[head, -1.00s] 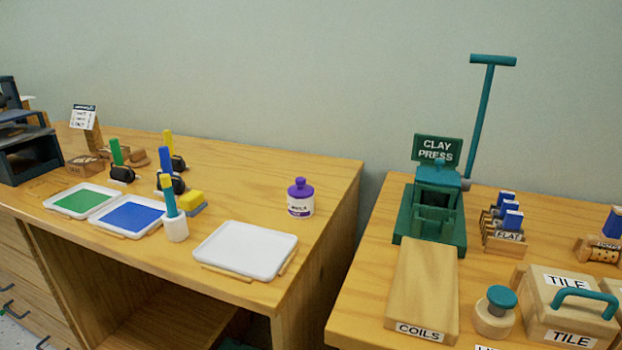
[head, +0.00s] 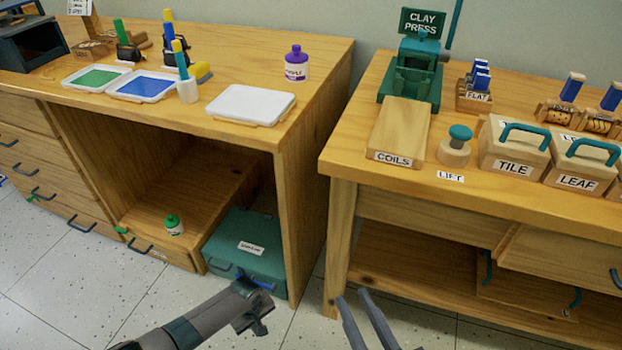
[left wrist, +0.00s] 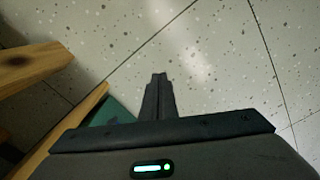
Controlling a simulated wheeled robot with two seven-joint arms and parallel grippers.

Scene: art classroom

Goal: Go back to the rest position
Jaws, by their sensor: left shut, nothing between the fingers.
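My left gripper (left wrist: 159,77) shows in the left wrist view with its two dark fingers together and nothing between them. It points over the speckled floor. In the head view my left arm comes in from the bottom left, in front of the desk, with its end low over the floor. My right gripper (head: 353,296) shows at the bottom middle of the head view. Its two grey fingers stand apart, with nothing seen between them. Both hands are clear of the things on the tables.
The left desk (head: 325,62) bears trays, rollers and a purple-lidded jar (head: 295,64). A teal box (head: 250,252) sits beneath it. The right table (head: 370,185) bears the clay press (head: 411,75) and lidded boxes. Tiled floor (head: 75,285) lies open at the lower left.

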